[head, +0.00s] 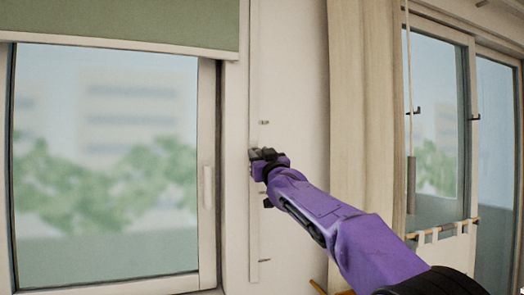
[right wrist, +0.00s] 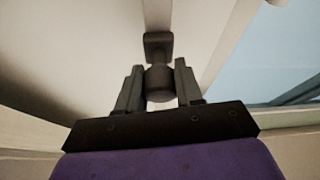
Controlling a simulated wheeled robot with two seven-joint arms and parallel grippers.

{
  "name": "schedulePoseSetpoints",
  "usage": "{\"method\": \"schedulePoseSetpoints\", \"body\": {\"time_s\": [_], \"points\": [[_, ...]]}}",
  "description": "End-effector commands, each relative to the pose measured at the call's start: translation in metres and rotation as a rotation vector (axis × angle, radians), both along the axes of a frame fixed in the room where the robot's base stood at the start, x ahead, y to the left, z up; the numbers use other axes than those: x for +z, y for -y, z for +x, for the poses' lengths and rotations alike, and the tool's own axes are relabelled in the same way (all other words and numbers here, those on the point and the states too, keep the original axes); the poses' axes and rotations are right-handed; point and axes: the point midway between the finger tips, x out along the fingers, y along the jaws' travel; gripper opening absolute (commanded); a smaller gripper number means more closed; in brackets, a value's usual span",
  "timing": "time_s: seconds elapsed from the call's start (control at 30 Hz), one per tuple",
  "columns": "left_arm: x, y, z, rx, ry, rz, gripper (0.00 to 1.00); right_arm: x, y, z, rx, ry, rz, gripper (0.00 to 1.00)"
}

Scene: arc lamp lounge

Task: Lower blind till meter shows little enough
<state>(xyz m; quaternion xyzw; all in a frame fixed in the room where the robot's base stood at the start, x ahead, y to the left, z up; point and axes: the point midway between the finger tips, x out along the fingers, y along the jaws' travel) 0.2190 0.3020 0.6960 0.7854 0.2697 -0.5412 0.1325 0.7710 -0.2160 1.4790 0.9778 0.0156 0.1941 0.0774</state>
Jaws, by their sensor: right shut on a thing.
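The green blind (head: 120,22) hangs across the top of the left window, with its lower edge well above the middle of the glass. A pale vertical rail (head: 254,215) runs down the wall right of that window. My right gripper (head: 264,158) is at this rail, about halfway up the picture. In the right wrist view its two fingers (right wrist: 158,88) are closed on the sides of a dark round knob (right wrist: 160,83) with a squarish dark end (right wrist: 158,45). No meter can be made out. My left gripper is not in view.
The left window (head: 105,170) has a pale frame and handle (head: 208,187). A beige curtain (head: 362,110) hangs right of the rail. Further right, a grey cylinder (head: 411,185) hangs on a cord before another window (head: 440,130). Small pegs stick out along the rail.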

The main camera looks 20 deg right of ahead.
Motion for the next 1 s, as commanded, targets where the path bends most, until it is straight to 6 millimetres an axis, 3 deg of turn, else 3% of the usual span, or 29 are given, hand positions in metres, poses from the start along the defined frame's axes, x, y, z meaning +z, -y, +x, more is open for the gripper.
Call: {"method": "schedulePoseSetpoints", "body": {"time_s": [0.03,0.1,0.4,0.6,1.0], "points": [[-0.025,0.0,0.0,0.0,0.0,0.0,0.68,-0.029,0.0,0.0,-0.001,-0.003,-0.001,0.0],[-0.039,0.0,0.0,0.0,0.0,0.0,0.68,-0.048,0.0,0.0,-0.001,-0.002,-0.002,0.0],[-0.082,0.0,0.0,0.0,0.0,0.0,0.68,-0.108,0.0,0.0,0.0,-0.002,-0.002,0.0],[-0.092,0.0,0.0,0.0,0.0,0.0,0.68,-0.123,0.0,0.0,0.0,-0.001,-0.002,0.0],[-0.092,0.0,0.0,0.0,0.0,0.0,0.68,-0.125,0.0,0.0,0.0,0.0,-0.001,0.0]]}}
